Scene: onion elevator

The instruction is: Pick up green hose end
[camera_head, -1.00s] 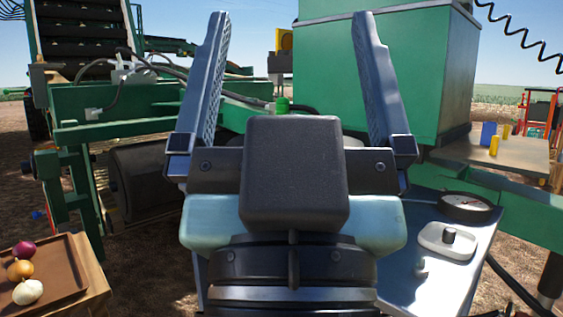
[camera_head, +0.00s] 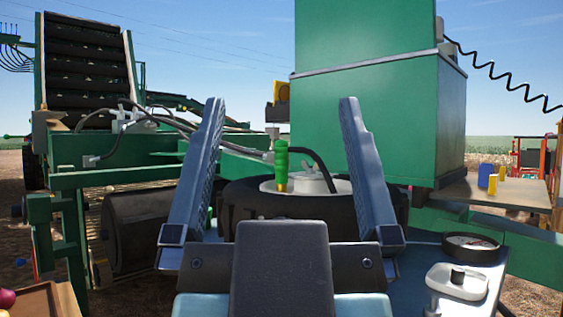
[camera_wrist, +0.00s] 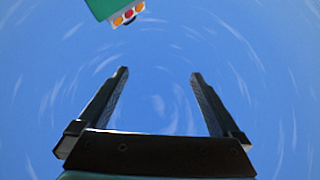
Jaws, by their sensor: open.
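The green hose end (camera_head: 282,166) is a ribbed green grip with a brass-coloured tip at its bottom. It stands upright over a pale wheel hub, and a black hose shows close behind it. My gripper (camera_head: 279,112) is open and empty, its two fingers pointing up. In the head view the hose end appears between the two fingers, beyond them; I cannot tell the exact distance. In the wrist view my gripper (camera_wrist: 158,75) also shows open, with only blue sky between the fingers. The hose end is not visible in that view.
A black tyre (camera_head: 250,195) lies around the hub behind my fingers. A tall green housing (camera_head: 370,90) rises behind. A shelf at right holds blue and yellow blocks (camera_head: 487,168). A white dish (camera_head: 457,283) and a round gauge (camera_head: 470,245) sit on a panel at lower right.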

